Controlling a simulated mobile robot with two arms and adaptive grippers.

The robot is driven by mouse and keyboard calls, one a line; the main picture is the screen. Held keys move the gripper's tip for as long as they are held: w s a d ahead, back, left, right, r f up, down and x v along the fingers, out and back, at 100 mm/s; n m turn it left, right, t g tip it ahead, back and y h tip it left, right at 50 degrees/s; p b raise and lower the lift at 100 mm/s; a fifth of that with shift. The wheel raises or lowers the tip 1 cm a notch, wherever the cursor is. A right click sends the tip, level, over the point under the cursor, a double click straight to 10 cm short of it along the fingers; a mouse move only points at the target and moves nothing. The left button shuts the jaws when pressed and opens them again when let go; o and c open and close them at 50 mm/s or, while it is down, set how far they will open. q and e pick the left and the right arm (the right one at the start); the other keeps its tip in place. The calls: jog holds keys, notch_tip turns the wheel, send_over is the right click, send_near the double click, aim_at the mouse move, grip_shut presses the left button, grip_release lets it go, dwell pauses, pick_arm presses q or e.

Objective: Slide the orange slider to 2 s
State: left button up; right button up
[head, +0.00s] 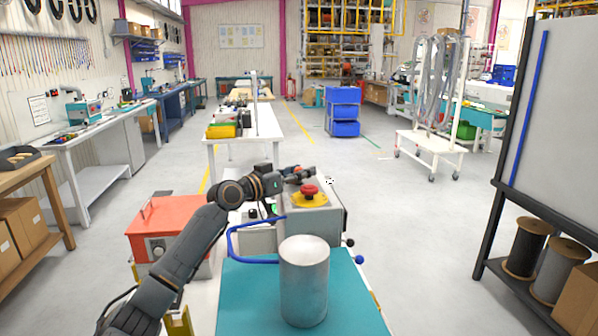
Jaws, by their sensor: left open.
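I cannot make out the orange slider or its 2 s mark in the head view. My left gripper (309,174) reaches in from the left and hangs over the far part of a grey machine box (318,222). It is open, and nothing shows between its fingers. A red mushroom button (309,190) on a yellow base sits on top of the box, just nearer than the gripper. My left forearm and wrist hide part of the area left of the box. My right gripper is not in view.
A grey cylinder (304,282) stands on the teal surface (350,310) in front. A blue bent handle (240,255) is left of it. A red-topped box (170,228) stands beside my left arm. A rack with reels (525,248) is at right. Floor right of the machine is clear.

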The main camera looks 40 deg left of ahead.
pick_arm(q)
grip_shut()
jog(key=shift+w+a+f+b, duration=0.1)
jog(key=shift+w+a+b, duration=0.65)
jog(key=shift+b, duration=0.35)
jog(key=shift+w+a+b, duration=0.4)
jog(key=shift+w+a, duration=0.1)
jog(key=shift+a, duration=0.1)
